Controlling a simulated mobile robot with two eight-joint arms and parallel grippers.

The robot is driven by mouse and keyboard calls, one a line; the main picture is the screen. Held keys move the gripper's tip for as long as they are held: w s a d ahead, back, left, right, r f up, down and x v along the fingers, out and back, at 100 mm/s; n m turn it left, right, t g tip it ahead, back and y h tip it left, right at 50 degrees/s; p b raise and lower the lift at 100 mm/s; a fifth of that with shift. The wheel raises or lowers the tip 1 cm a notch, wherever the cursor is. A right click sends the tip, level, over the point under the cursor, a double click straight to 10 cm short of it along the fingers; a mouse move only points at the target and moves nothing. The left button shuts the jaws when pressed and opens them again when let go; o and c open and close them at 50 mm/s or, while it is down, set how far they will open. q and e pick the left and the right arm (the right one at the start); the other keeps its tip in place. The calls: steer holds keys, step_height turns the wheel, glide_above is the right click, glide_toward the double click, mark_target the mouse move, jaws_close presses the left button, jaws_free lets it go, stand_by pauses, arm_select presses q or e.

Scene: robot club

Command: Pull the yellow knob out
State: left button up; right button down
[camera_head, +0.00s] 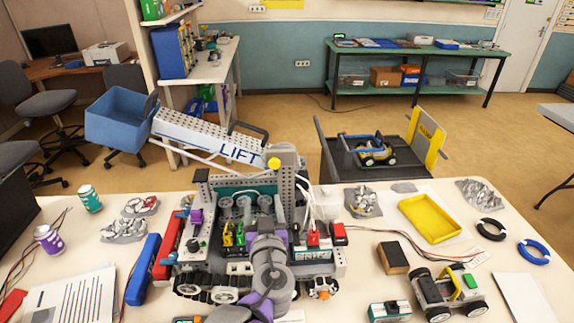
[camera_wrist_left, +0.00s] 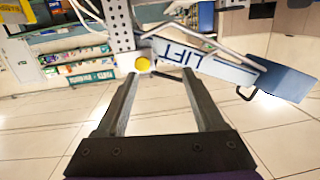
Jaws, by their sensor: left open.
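The round yellow knob (camera_head: 274,163) sits at the pivot end of the white "LIFT" arm (camera_head: 205,135), by the top of a grey perforated upright, in the head view. In the left wrist view the yellow knob (camera_wrist_left: 142,64) shows just beyond the left-hand fingertip. My left gripper (camera_wrist_left: 160,88) is open, its two dark fingers apart with nothing between them. In the head view my left gripper (camera_head: 268,228) is below the knob, its fingers largely hidden by my own arm. My right gripper is not in view.
The robot model (camera_head: 225,270) with wheels, wires and coloured parts fills the table's middle. A blue bin (camera_head: 120,120) hangs at the lift arm's far end. A yellow tray (camera_head: 430,218) and small wheeled car (camera_head: 447,292) stand to the right. A dark platform lies behind the table.

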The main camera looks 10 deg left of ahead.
mark_target(275, 164)
arm_select(q)
steer(key=shift+t+h, duration=0.4)
steer(key=shift+t, duration=0.3)
steer(key=w, duration=0.4)
steer(key=w+r, duration=0.1)
steer(key=w, duration=0.7)
steer(key=shift+r, duration=0.3)
jaws_close()
stand_by(0.3)
